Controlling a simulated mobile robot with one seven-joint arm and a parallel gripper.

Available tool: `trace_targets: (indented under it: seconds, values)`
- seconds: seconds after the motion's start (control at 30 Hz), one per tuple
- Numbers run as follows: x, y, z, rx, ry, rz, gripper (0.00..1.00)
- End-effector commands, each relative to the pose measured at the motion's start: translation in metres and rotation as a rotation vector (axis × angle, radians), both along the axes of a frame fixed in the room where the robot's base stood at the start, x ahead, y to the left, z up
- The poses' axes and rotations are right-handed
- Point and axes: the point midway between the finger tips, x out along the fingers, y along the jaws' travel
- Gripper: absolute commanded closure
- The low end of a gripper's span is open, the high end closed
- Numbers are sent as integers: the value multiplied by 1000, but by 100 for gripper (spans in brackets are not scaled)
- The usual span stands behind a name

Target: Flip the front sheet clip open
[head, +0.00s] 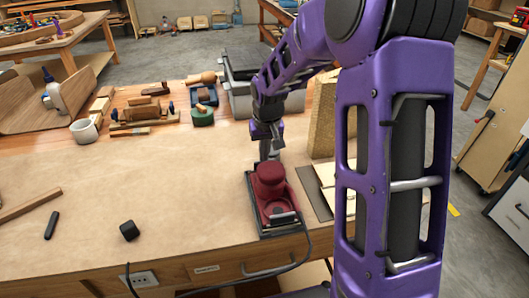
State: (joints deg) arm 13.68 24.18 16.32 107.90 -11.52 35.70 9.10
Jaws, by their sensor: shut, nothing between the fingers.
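A dark red sander (271,180) with a rounded top knob sits on a dark, flat base near the bench's front edge. A thin pale bar shows on the near end of its base, but I cannot tell whether this is a sheet clip or how it stands. My gripper (269,153) points down at the far end of the sander, just behind the red knob. Its fingers are shut and empty. The sander's far end is partly hidden by the knob and gripper, so a clip there cannot be made out, nor whether the fingers touch it.
The sander's black cord (309,247) hangs over the bench's front edge. A black block (129,231) and a dark stick (51,225) lie left on the bench (150,185). The bench middle is clear.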

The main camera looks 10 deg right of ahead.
Motion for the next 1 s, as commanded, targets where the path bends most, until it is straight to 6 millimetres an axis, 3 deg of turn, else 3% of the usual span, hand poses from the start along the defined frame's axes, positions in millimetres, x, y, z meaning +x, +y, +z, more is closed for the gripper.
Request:
trace_targets:
  seconds: [1.0]
  values:
    - [9, 0, -2, 0, 49, 1, 100]
